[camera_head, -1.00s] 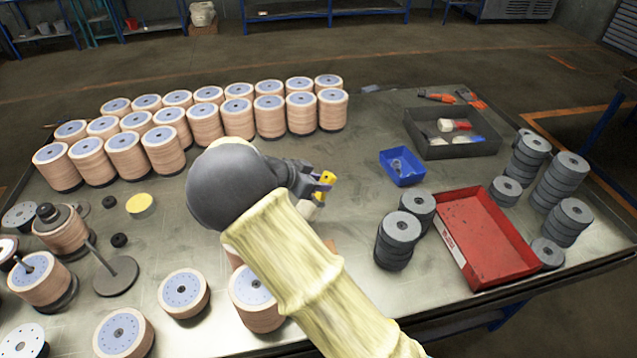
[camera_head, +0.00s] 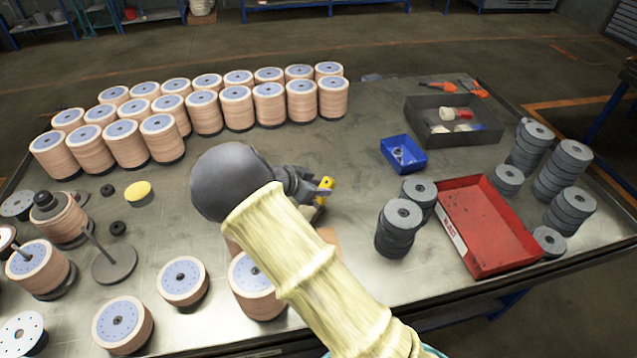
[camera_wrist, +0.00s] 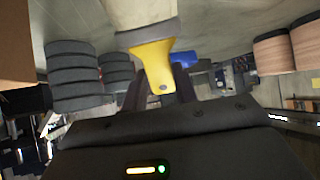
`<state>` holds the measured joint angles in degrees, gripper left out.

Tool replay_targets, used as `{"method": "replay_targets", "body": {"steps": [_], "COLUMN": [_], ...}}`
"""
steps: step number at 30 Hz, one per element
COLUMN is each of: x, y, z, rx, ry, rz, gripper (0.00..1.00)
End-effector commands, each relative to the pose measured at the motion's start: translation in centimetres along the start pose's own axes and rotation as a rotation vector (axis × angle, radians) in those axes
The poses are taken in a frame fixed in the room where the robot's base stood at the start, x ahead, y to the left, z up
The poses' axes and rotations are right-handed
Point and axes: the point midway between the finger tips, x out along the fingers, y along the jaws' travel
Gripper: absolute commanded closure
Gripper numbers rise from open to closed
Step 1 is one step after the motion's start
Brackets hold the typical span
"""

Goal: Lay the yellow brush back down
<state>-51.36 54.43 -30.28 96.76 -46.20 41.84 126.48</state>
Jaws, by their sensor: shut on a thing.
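The yellow brush shows its yellow handle (camera_head: 325,187) at the tip of my arm in the head view, over the middle of the table. In the wrist view the yellow handle (camera_wrist: 154,66) sits between the two dark fingers of my gripper (camera_wrist: 160,88), with a grey band and a pale, wide part beyond it. My gripper (camera_head: 312,188) is shut on the brush. My arm hides part of the brush in the head view. I cannot tell whether the brush touches the table (camera_head: 345,150).
A blue bin (camera_head: 403,154) stands right of my gripper, with a dark tray (camera_head: 470,138) behind it. Grey disc stacks (camera_head: 397,230) and a red tray (camera_head: 487,225) stand at the right. Tan disc stacks (camera_head: 205,112) fill the back left.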

Motion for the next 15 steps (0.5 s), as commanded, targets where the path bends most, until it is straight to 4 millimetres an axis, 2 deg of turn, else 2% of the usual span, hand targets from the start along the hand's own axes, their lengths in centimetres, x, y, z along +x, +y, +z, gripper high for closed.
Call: {"method": "replay_targets", "body": {"steps": [8,9,12,15], "x": [0.04,0.05,0.04,0.04], "y": [-0.02,-0.02,-0.02,-0.02], "z": [0.04,0.05,0.04,0.05], "rx": [0.0,0.0,0.0,0.0], "ry": [0.0,0.0,0.0,0.0], "rz": [-0.001,-0.001,-0.001,0.0], "gripper": [0.98,0.66,0.46,0.46]}}
